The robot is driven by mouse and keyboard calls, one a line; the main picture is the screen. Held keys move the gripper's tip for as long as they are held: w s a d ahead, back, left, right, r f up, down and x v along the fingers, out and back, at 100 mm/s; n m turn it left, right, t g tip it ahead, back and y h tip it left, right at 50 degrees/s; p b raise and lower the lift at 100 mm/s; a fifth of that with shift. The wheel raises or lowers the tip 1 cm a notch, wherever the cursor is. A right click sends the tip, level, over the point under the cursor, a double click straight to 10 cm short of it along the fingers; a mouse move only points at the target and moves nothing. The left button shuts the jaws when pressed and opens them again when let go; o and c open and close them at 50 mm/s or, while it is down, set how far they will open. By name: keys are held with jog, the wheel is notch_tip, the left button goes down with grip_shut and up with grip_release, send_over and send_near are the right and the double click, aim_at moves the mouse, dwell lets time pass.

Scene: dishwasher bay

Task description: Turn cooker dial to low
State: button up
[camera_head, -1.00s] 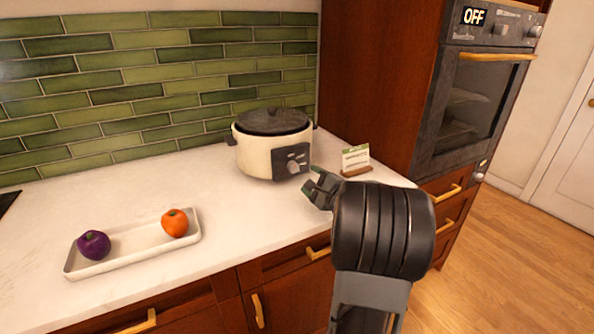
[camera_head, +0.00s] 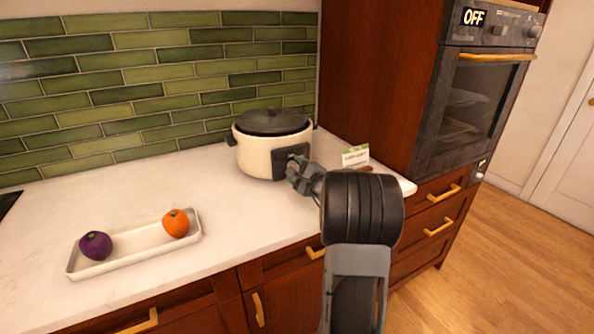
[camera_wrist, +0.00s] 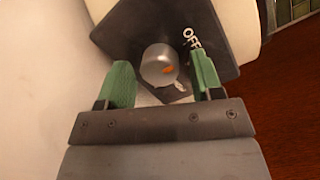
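The cooker (camera_head: 262,155) is a cream pot with a dark lid, standing on the counter against the green tiles. Its dark control panel (camera_wrist: 190,20) fills the upper middle of the wrist view, with the word OFF on it. The grey dial (camera_wrist: 158,64) with an orange mark sits on the panel. My gripper (camera_wrist: 162,80) is open, its green fingers on either side of the dial with gaps showing; I cannot tell whether they touch it. In the head view my gripper (camera_head: 297,172) is at the panel and hides the dial.
A small card on a stand (camera_head: 355,155) is just right of my gripper. A white tray (camera_head: 135,252) holds a purple vegetable (camera_head: 96,245) and an orange one (camera_head: 176,223). An oven (camera_head: 478,95) stands at the right. The counter's middle is clear.

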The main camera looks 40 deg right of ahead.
jog(key=c, duration=0.8)
jog(key=shift+c, duration=0.2)
jog(key=shift+f+m+b, duration=0.1)
jog(key=shift+m+b, duration=0.2)
jog(key=shift+b, duration=0.1)
jog(key=m+b, duration=0.2)
jog(key=shift+f+m+b, duration=0.15)
jog(key=shift+m+b, duration=0.15)
jog(key=shift+m, duration=0.1)
jog(key=m+t+b, duration=0.1)
jog(key=m, duration=0.2)
jog(key=shift+b, duration=0.4)
jog(key=shift+m+h+b, duration=0.3)
jog(key=shift+m+b, duration=0.15)
jog(key=shift+m, duration=1.65)
